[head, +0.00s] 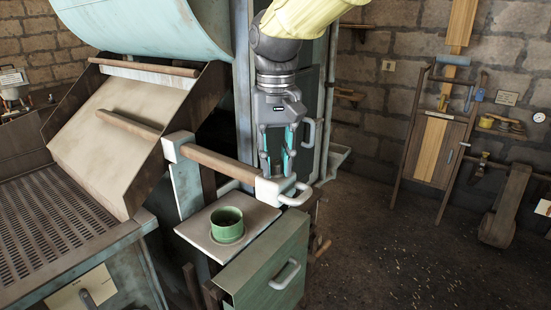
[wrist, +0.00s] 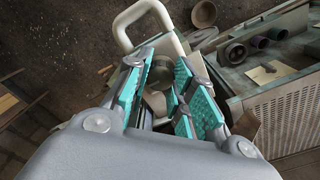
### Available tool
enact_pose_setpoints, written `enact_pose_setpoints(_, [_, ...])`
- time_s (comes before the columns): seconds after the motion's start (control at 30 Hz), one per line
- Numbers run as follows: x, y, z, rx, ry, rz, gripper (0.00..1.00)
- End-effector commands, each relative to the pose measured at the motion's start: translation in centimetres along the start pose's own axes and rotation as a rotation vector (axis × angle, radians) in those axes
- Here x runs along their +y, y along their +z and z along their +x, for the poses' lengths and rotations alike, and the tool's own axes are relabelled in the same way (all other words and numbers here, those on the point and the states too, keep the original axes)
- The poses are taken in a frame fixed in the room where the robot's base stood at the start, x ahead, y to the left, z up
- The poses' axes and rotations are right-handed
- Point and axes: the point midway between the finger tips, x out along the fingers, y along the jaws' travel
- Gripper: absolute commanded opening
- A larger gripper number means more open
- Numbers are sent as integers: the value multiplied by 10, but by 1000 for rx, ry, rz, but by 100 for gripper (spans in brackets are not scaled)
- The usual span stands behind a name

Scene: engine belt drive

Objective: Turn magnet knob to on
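My gripper (head: 277,172) points down in the head view, just above the white end block (head: 270,190) of a wooden bar. In the wrist view my gripper (wrist: 163,88) has its teal finger pads apart, with a gap between them and nothing clearly held. A white loop handle (head: 295,196) sits beside the fingertips; it also shows in the wrist view (wrist: 125,25). I cannot tell whether the fingers touch the block. No knob is clearly marked as the magnet knob. A dark grey lever or knob (head: 88,300) shows on a labelled panel at the lower left.
A green cup (head: 227,224) stands on a pale shelf (head: 200,232) under the bar. A green drawer front (head: 275,270) with a handle is below. A slatted machine (head: 45,225) fills the left. Open floor (head: 390,260) lies to the right.

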Motion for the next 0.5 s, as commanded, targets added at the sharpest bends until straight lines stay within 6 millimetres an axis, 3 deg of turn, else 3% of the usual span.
enact_pose_setpoints(0.5, [0,0,-4,-1,0,-139,0])
